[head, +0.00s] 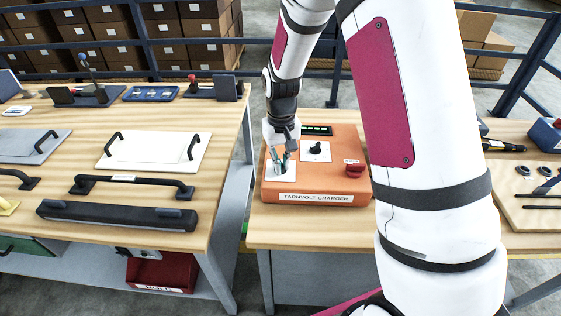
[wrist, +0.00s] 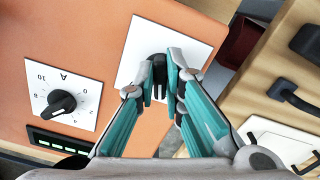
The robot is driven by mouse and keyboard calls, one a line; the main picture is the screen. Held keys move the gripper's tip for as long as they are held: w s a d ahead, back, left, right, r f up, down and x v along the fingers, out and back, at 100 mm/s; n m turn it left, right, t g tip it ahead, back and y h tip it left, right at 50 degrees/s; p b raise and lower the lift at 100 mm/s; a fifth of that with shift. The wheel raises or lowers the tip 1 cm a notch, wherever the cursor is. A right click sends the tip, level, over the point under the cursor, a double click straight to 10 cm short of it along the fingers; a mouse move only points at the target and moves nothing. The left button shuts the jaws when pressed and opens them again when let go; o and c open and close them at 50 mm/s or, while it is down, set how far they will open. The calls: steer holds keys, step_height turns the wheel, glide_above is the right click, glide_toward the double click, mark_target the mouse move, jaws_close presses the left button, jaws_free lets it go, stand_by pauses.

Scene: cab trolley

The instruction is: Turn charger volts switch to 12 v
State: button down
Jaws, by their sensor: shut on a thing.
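The orange charger (head: 318,186), labelled TARNVOLT CHARGER, sits on the right-hand wooden bench. My gripper (head: 280,163) is over the white plate (head: 270,173) at the charger's left. In the wrist view my gripper (wrist: 165,82) is shut on a black knob (wrist: 158,64) on that white plate (wrist: 145,40), one teal finger on each side. I take this knob to be the volts switch. No markings are readable on its plate, so its setting cannot be told. A second black knob (wrist: 61,102) sits on a plate marked A with numbers.
The left bench (head: 60,152) holds several handles and plates, with a gap between the benches. A tool (head: 505,146) lies to the right of my arm.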

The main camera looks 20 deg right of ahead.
steer(key=shift+n, duration=0.9)
steer(key=c, duration=1.7)
jaws_free()
steer(key=shift+r, duration=0.1)
steer(key=shift+r, duration=5.95)
